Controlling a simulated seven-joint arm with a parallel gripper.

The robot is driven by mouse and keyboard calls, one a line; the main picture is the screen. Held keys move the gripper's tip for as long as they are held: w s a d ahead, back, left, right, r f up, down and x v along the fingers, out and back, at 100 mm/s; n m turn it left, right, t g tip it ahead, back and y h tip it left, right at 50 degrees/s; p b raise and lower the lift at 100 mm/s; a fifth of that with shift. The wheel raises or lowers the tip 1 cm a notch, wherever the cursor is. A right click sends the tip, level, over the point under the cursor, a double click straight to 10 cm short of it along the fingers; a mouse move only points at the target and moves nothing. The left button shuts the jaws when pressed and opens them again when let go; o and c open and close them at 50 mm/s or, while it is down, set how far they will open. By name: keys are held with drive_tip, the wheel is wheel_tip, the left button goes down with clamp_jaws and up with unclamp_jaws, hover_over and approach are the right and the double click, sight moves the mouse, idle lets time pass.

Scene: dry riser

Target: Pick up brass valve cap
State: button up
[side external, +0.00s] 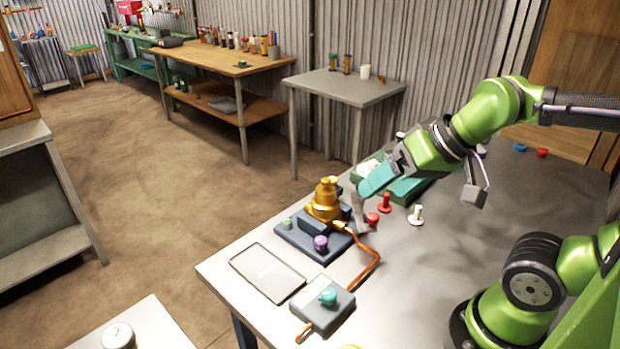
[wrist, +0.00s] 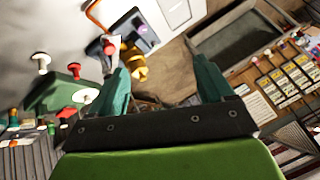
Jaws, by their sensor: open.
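The brass valve cap (side external: 326,188) tops a gold valve body (side external: 322,211) on a dark blue base (side external: 308,247) near the table's left edge. In the wrist view, the gold valve (wrist: 136,62) shows between my fingers, much closer to the left one. My gripper (wrist: 162,76) is open, with teal fingers spread wide and nothing held. In the side view, the gripper (side external: 364,196) is to the right of the valve, apart from the cap. A red knob (side external: 373,219) is just below the fingers. The line between cap and body is unclear.
A copper pipe (side external: 368,268) runs from the valve to a grey box with a teal knob (side external: 328,296). A flat panel (side external: 267,272) lies in front. Red (side external: 385,203) and white (side external: 416,214) knobs stand to the right.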

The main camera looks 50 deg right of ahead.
drive_tip(key=n+g+h, duration=0.2)
drive_tip(key=g+h, duration=0.1)
approach(327, 190)
drive_tip(key=x, duration=0.5)
drive_tip(key=shift+d, duration=0.35)
drive_tip(key=shift+a+x, duration=0.15)
drive_tip(key=shift+x, duration=1.2)
drive_tip(key=shift+a+x, duration=0.15)
drive_tip(key=shift+x, duration=1.2)
drive_tip(key=c, duration=1.2)
